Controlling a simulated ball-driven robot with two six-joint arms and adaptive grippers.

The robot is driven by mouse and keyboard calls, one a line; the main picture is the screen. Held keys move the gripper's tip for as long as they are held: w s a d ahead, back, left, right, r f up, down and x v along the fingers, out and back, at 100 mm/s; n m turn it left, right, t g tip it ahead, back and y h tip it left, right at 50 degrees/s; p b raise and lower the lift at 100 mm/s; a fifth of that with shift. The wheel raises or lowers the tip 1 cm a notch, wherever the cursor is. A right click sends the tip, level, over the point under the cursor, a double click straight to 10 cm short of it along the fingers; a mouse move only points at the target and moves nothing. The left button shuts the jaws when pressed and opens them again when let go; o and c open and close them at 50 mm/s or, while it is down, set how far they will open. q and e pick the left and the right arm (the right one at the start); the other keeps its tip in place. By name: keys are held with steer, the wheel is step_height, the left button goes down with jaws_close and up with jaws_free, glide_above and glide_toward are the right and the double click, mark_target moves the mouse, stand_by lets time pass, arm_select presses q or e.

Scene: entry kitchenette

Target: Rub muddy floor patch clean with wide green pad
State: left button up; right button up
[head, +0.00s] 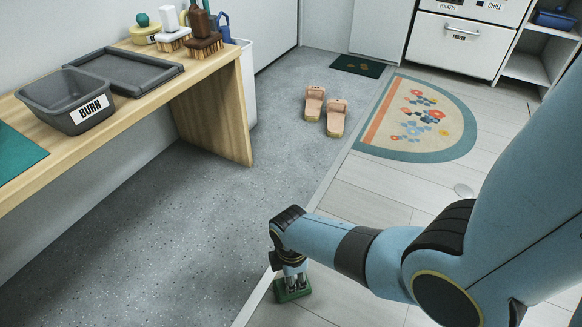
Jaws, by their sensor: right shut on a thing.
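My right arm reaches in from the right, and its right gripper (292,277) points down near the bottom middle of the head view. It is shut on a green pad (293,292). The pad is low over the pale plank floor, just right of the light strip that edges the grey floor. I cannot tell for certain whether it touches the floor. No muddy patch stands out clearly; the arm and pad hide some of the floor there. My left gripper is not in view.
A wooden bench (214,112) at left bears a grey BURN bin (68,98), a dark tray (125,70) and several brushes. Pink slippers (336,118), a half-round floral rug (417,118) and a dark green mat (358,66) lie farther back. The grey floor (190,220) is open.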

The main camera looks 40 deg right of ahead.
steer(key=shift+w+d+f, duration=0.1)
steer(key=shift+w+d, duration=0.15)
steer(key=shift+d, duration=0.25)
steer(key=shift+s+a+p, duration=0.3)
steer(key=shift+s+a, duration=0.1)
steer(key=shift+a, duration=0.45)
steer(key=shift+d, duration=0.1)
steer(key=shift+w+d, duration=0.4)
steer(key=shift+d, duration=0.4)
